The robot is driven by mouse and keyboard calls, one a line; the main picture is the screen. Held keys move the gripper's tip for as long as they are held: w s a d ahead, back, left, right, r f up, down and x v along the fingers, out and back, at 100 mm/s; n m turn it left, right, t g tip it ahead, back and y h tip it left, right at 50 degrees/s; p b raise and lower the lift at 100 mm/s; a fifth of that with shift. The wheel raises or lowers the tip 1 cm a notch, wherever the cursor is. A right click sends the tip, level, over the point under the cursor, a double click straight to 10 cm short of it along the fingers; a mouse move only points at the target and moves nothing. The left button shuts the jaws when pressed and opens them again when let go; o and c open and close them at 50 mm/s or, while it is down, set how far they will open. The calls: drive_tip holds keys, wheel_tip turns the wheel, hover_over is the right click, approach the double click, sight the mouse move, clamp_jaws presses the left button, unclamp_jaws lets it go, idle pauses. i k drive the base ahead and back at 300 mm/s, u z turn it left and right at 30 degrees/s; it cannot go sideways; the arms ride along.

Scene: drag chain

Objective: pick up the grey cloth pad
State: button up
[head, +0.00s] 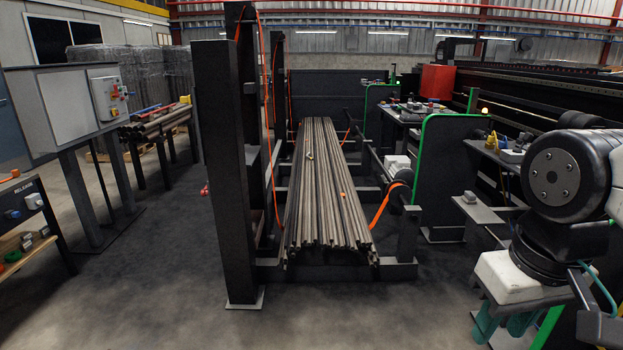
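I cannot make out a grey cloth pad anywhere in the head view. Small items on the benches are too small to tell apart. Part of my arm, a large dark joint, fills the right edge and hides what lies behind it. My gripper does not show.
A bundle of long pipes (325,190) lies in a dark rack with a tall post (224,170). A grey control cabinet (68,105) and a release bench (30,215) stand left. A cluttered bench (408,113) and green-edged panel (440,170) stand right. The front floor (330,315) is clear.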

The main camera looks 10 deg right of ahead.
sight(469, 197)
drive_tip(key=u, duration=0.1)
drive_tip(key=i, duration=2)
drive_tip(key=z, duration=0.6)
drive_tip(key=i, duration=1.2)
drive_tip(key=z, duration=0.45)
